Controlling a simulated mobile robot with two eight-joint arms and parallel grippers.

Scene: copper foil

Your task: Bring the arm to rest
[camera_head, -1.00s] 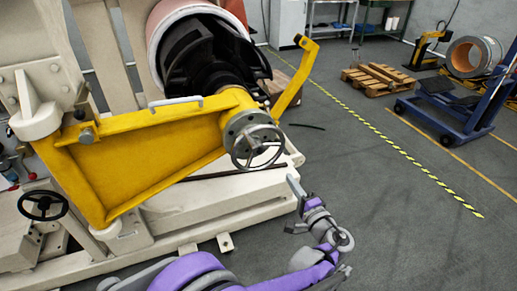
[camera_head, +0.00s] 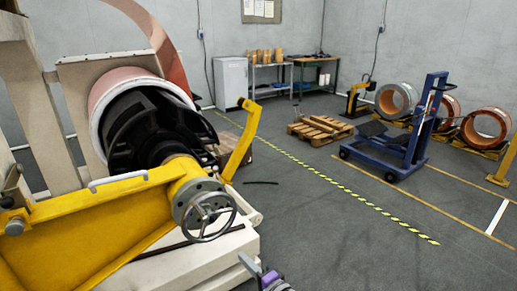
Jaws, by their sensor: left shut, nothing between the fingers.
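My left gripper (camera_head: 258,270) shows at the bottom edge of the head view, just right of the machine's white base. It is shut and holds nothing. Only the gripper and a little of the purple wrist show; the rest of the left arm is below the picture. My right gripper is not in view. The yellow machine arm (camera_head: 95,232) with its handwheel (camera_head: 204,216) stands to the left of and above my gripper, apart from it in the picture.
A copper foil roll (camera_head: 125,88) sits on the machine at left. A blue lift trolley (camera_head: 412,135), a wooden pallet (camera_head: 320,130) and copper-coloured coils (camera_head: 486,127) stand further back at right. The grey floor right of my gripper is clear, crossed by a yellow-black line (camera_head: 325,187).

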